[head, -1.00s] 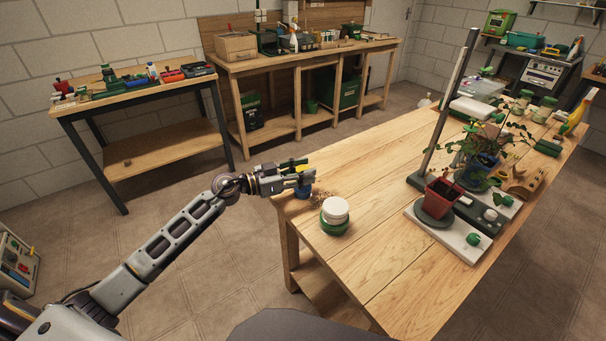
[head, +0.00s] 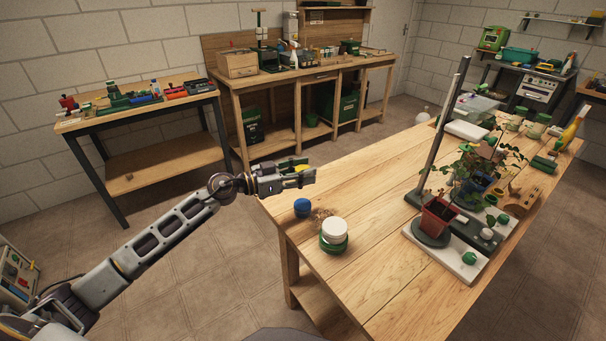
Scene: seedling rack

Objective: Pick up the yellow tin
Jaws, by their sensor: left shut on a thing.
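The yellow tin (head: 301,168) shows as a small yellow patch between the fingers of my left gripper (head: 303,176). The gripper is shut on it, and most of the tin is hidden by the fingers. Gripper and tin are above the near left end of the wooden table (head: 370,180), apart from the blue round thing (head: 302,207) below them. My right gripper is not in the head view.
A white-lidded green jar (head: 334,235) stands near the blue thing, beside brown crumbs (head: 322,213). A red pot (head: 437,217) and leafy plants stand on the right. The table's middle is clear. A side bench (head: 150,110) stands at the left.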

